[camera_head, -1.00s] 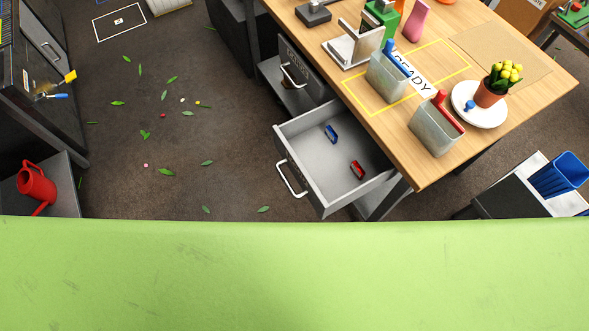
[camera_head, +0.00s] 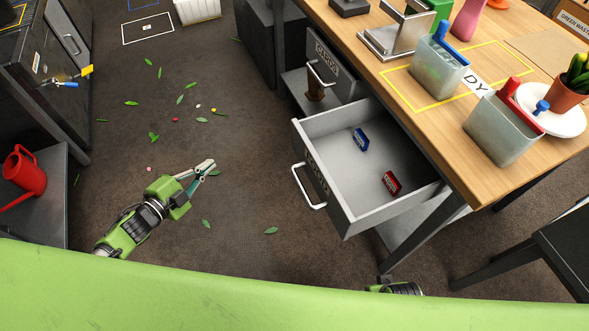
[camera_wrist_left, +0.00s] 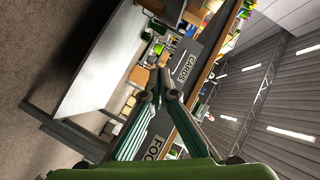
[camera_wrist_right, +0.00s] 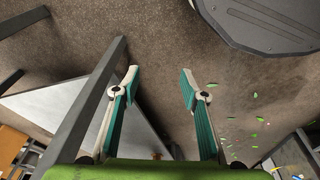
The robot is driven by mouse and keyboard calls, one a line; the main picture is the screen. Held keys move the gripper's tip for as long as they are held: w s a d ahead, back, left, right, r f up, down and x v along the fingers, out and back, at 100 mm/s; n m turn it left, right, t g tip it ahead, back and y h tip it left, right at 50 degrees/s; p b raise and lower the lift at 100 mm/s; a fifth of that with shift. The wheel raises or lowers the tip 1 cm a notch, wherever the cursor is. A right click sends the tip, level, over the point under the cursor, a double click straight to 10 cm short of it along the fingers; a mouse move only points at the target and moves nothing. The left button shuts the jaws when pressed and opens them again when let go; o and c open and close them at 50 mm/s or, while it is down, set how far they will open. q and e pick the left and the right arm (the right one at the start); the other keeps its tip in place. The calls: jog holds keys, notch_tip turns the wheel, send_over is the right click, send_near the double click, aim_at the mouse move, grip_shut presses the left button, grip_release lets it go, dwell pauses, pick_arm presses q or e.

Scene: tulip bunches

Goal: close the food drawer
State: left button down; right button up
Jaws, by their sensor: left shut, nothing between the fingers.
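The food drawer (camera_head: 343,218) stands pulled out from under the wooden table, with its dark front and pale bar handle (camera_head: 307,187) facing left. A blue packet and a red packet lie inside it. Its label, partly cut off, shows in the left wrist view (camera_wrist_left: 156,147). My left gripper (camera_head: 208,168) is shut and empty, left of the drawer handle and apart from it. It also shows in the left wrist view (camera_wrist_left: 160,78). My right gripper (camera_wrist_right: 160,76) is open and empty in the right wrist view. In the head view only a bit of my right arm shows at the bottom.
A second drawer (camera_head: 333,60), marked CARDS, is beside it. The table (camera_head: 405,110) holds two bins, a plant pot and a metal stand. A dark table (camera_head: 560,245) stands at right.

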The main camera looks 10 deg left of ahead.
pick_arm(q)
jog(key=d+r+m+g+h+b, duration=0.1)
jog(key=d+r+m+h+b, duration=0.4)
jog(key=d+m, duration=0.1)
jog(key=m+g+h+b, duration=0.4)
jog(key=m, duration=0.3)
send_near(305, 148)
jog(key=x, duration=0.5)
jog(key=shift+w+d+r, duration=0.15)
jog(key=shift+w+d, duration=0.05)
jog(key=shift+d, duration=0.15)
jog(key=shift+w+d, duration=0.25)
jog(key=shift+d, duration=0.3)
pick_arm(e)
notch_tip(305, 148, up, 6)
jog(key=w+t, duration=0.1)
jog(key=shift+w+r, duration=0.25)
jog(key=shift+w, duration=0.15)
